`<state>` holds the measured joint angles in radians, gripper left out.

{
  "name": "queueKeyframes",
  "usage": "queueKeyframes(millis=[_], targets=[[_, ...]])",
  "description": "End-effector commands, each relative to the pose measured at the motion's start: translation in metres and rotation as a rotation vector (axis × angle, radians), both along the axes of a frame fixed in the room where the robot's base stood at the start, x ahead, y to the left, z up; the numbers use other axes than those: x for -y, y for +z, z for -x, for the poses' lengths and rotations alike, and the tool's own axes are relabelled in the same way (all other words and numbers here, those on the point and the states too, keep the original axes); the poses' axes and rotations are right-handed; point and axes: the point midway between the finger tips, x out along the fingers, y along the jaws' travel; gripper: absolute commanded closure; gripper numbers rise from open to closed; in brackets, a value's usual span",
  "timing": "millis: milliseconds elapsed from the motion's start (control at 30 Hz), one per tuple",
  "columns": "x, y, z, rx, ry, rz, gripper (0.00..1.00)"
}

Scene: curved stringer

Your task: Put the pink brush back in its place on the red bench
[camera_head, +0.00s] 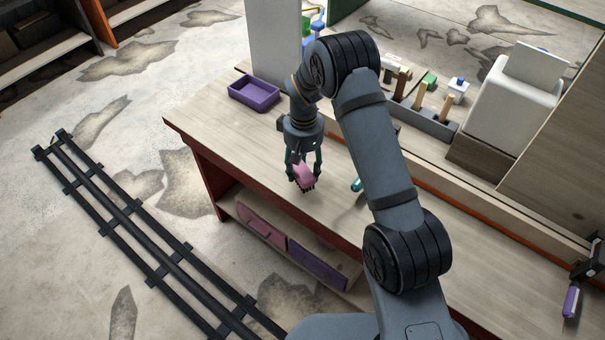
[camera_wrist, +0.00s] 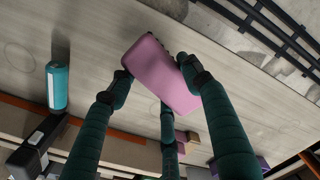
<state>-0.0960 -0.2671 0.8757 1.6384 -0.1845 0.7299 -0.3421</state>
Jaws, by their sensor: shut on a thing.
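The pink brush (camera_head: 304,175) is held in my gripper (camera_head: 303,178) above the wooden top of the red bench (camera_head: 240,130), near its front edge. Dark bristles show under it in the head view. In the wrist view the pink brush (camera_wrist: 160,72) is a smooth pink block, tilted, with the teal fingers of my gripper (camera_wrist: 158,88) closed around it. Whether the bristles touch the bench top cannot be told. The brush's place on the bench is not clearly identifiable.
A purple tray (camera_head: 254,93) stands at the bench's far left corner. A teal cylinder (camera_wrist: 57,86) is on the bench, partly behind my arm in the head view (camera_head: 356,185). A grey tool rack (camera_head: 425,118) with wooden handles runs along the back. A white box-shaped thing (camera_head: 512,105) stands behind.

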Motion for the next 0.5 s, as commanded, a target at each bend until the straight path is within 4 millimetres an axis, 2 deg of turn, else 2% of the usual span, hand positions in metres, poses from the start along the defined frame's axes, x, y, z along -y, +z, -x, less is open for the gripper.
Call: queueKeyframes(millis=[67, 300, 500], targets=[[-0.002, -0.004, 0.0, -0.001, 0.0, 0.0, 0.84], [-0.001, -0.035, 0.0, -0.002, 0.0, 0.001, 0.84], [-0.001, -0.041, -0.001, 0.002, 0.0, -0.001, 0.84]])
